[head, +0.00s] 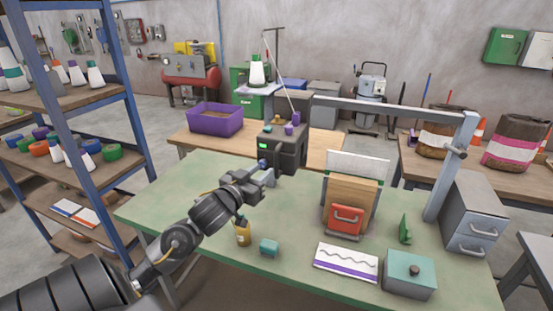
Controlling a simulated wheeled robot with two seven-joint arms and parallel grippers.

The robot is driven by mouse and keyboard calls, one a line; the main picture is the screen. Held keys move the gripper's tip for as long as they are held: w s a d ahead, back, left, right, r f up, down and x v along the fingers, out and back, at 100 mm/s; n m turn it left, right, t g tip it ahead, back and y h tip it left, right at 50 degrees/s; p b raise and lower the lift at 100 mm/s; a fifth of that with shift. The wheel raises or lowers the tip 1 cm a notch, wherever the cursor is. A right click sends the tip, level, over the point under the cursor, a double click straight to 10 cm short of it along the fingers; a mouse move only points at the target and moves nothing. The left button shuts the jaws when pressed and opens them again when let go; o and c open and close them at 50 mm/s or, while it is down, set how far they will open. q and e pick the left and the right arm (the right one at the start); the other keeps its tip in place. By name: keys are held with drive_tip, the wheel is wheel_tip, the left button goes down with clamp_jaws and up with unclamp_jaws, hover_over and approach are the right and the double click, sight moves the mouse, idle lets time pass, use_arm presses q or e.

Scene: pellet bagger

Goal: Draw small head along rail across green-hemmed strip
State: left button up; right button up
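The small head seems to be the dark boxy machine (285,147) with a green-lit display, at the left end of the grey overhead rail (390,107). A small blue knob (263,163) shows at its lower left. My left gripper (268,176) is just below and beside this knob; I cannot tell whether they touch or whether the fingers are open. A white upright sheet (358,163) stands right of the head, behind a brown block with a red handled piece (345,218). I cannot make out a green hem. My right gripper is out of view.
The rail's post (448,170) and grey drawers (470,215) stand at right.

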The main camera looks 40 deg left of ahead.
sight(275, 160)
use_arm(q)
drive_tip(key=w, duration=0.2)
drive_tip(key=w+p, duration=0.1)
drive_tip(key=w, duration=0.2)
drive_tip(key=w+a, duration=0.1)
drive_tip(key=w, duration=0.1)
drive_tip(key=shift+w+r, duration=0.1)
drive_tip(key=shift+w, duration=0.1)
drive_tip(key=shift+w+p, duration=0.35)
drive_tip(key=shift+w, duration=0.25)
drive_tip(key=shift+c, duration=0.4)
clamp_jaws()
